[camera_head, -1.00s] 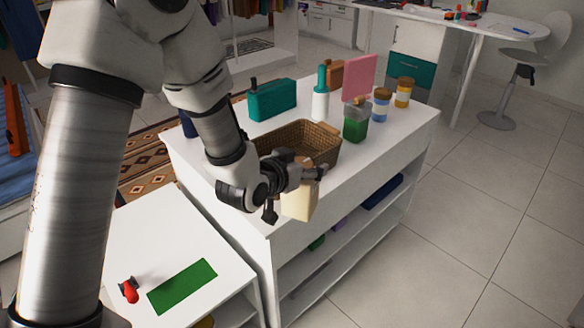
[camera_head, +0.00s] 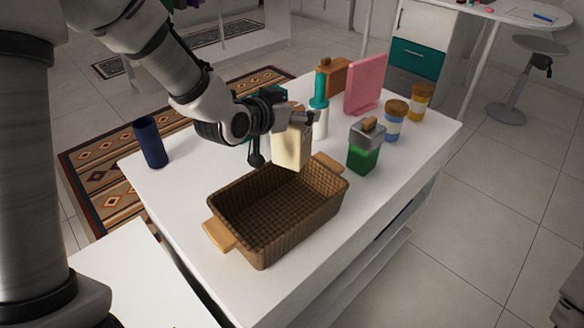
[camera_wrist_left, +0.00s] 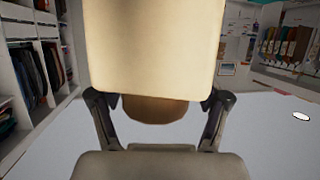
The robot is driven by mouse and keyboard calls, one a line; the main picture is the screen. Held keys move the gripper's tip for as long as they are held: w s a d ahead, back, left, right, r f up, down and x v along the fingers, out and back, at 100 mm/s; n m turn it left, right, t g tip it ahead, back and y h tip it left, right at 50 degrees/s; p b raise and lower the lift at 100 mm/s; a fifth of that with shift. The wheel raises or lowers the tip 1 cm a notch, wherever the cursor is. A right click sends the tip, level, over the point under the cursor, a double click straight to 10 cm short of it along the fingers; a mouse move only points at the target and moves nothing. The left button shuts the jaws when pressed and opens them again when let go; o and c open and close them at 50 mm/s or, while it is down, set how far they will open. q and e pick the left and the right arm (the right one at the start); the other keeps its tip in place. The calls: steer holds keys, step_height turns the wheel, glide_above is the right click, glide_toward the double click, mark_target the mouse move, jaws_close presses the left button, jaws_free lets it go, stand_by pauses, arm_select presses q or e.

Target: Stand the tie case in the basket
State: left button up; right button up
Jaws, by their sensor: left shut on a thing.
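My left gripper (camera_head: 300,117) is shut on a cream case (camera_head: 291,149) with a brown rounded top, held upright. In the left wrist view the cream case (camera_wrist_left: 155,45) fills the upper middle, with a finger at each side of its brown end. The brown wicker basket (camera_head: 290,231) stands on the white table and looks empty. In the head view the case overlaps the basket's far rim, near its right wooden handle; its exact height above the table is hard to tell.
A dark blue cylinder (camera_head: 150,142) stands at the table's left. A green jar (camera_head: 364,147), blue jar (camera_head: 394,121), yellow jar (camera_head: 420,101), pink panel (camera_head: 366,83), teal-topped bottle (camera_head: 319,100) and brown case (camera_head: 334,77) stand behind and right. The table front is clear.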

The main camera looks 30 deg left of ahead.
arm_select(q)
steer(key=f, duration=0.6)
steer(key=a+f, duration=0.1)
steer(key=f, duration=0.2)
steer(key=shift+w, duration=0.4)
steer(key=shift+s+d+f, duration=0.1)
steer(key=shift+d+f, duration=0.05)
steer(key=shift+f, duration=0.05)
step_height(320, 180, down, 4)
steer(key=shift+f+b, duration=0.2)
steer(key=shift+b, duration=0.2)
arm_select(e)
steer(key=shift+w+a+f, duration=0.2)
steer(key=shift+w+f, duration=0.1)
steer(key=shift+f, duration=0.25)
arm_select(q)
steer(key=shift+f, duration=0.1)
steer(key=o, duration=1.7)
